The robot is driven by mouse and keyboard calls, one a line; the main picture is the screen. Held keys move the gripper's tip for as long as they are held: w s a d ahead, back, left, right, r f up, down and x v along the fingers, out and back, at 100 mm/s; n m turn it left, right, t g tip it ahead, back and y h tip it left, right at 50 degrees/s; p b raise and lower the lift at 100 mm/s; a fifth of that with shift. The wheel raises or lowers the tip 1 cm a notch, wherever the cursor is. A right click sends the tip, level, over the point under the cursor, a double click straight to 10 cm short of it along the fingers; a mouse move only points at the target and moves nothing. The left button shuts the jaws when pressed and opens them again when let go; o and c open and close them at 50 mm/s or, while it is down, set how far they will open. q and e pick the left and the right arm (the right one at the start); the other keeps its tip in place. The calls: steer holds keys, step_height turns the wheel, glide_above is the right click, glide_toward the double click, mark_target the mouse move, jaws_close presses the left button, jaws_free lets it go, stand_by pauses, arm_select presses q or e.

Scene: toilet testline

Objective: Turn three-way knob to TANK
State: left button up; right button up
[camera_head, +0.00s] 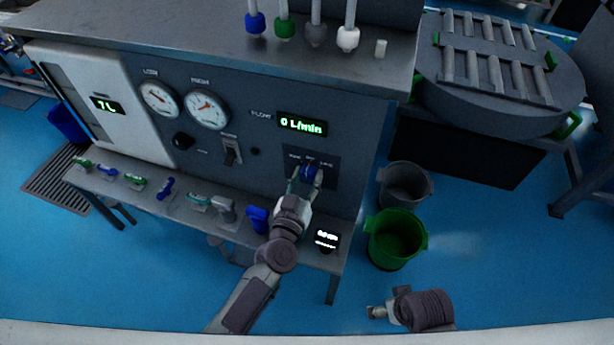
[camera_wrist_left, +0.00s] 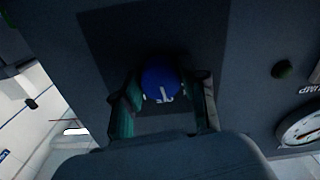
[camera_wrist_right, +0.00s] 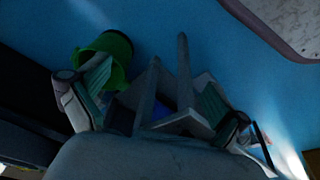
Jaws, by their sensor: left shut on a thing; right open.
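The three-way knob (camera_head: 309,173) is blue and sits on a dark plate at the right of the panel front. Small labels stand above it, too small to read surely. My left gripper (camera_head: 306,184) reaches up to the panel with its fingers on both sides of the knob and is shut on it. In the left wrist view the knob (camera_wrist_left: 160,84) shows a white mark on its face, between the two fingers (camera_wrist_left: 163,102). My right gripper (camera_head: 372,312) is open and empty, low at the front right. Its spread fingers also show in the right wrist view (camera_wrist_right: 155,100).
The panel carries two gauges (camera_head: 207,110), a flow display (camera_head: 302,124) and a switch (camera_head: 231,151). A ledge (camera_head: 180,206) with several coloured fittings runs below. A green bucket (camera_head: 394,240) and a grey bucket (camera_head: 405,184) stand on the blue floor at the right.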

arm_select(q)
steer(key=n, duration=0.4)
steer(key=shift+n, duration=2.1)
steer(key=o, duration=1.1)
steer(key=v, duration=1.2)
steer(key=shift+s, duration=0.1)
